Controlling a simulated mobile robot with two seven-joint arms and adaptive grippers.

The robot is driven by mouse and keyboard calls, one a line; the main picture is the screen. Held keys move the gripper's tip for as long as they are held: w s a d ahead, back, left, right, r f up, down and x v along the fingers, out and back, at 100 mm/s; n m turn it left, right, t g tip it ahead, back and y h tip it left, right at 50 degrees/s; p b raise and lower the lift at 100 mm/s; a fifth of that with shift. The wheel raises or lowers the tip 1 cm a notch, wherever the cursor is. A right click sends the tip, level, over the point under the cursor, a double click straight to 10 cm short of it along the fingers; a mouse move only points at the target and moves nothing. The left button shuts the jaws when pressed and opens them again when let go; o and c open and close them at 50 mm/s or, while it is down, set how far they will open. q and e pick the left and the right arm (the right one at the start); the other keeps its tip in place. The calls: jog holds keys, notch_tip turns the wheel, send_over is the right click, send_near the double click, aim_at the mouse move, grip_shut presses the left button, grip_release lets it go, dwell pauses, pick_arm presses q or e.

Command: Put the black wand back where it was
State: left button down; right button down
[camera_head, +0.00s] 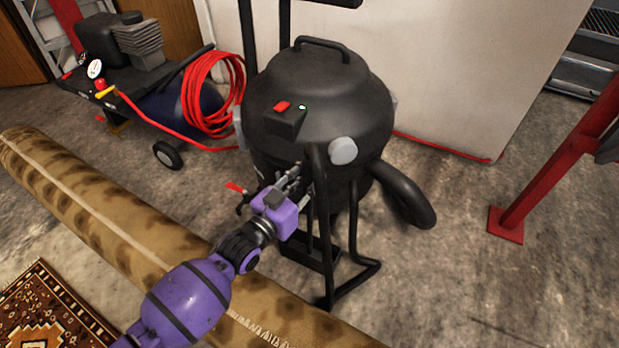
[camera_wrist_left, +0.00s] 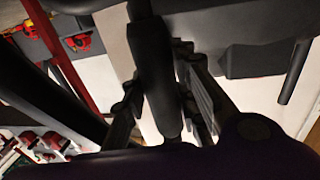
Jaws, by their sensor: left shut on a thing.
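The black wand (camera_head: 321,215) stands nearly upright in front of the large black vacuum drum (camera_head: 320,110). Its lower part comes down by a black tubular frame (camera_head: 352,275) near the floor. My left gripper (camera_head: 297,176) reaches in from the lower left and is shut on the wand near its upper part. In the left wrist view the black wand (camera_wrist_left: 155,70) runs between the two fingers of my left gripper (camera_wrist_left: 168,105). The fingertips are partly hidden against the dark drum in the head view. My right gripper is not in view.
A rolled patterned rug (camera_head: 110,225) lies across the floor under my left arm. A compressor with a red hose coil (camera_head: 212,95) stands at the back left. A thick black hose (camera_head: 405,198) curves right of the drum. A red post (camera_head: 560,155) stands at right; the floor between is clear.

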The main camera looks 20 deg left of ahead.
pick_arm(q)
jog(key=shift+f, duration=0.1)
jog(key=c, duration=1.4)
grip_release()
jog(key=shift+s+a, duration=0.1)
jog(key=shift+s, duration=0.2)
jog(key=p+v, duration=0.4)
jog(key=v, duration=0.7)
jog(key=shift+s, duration=0.25)
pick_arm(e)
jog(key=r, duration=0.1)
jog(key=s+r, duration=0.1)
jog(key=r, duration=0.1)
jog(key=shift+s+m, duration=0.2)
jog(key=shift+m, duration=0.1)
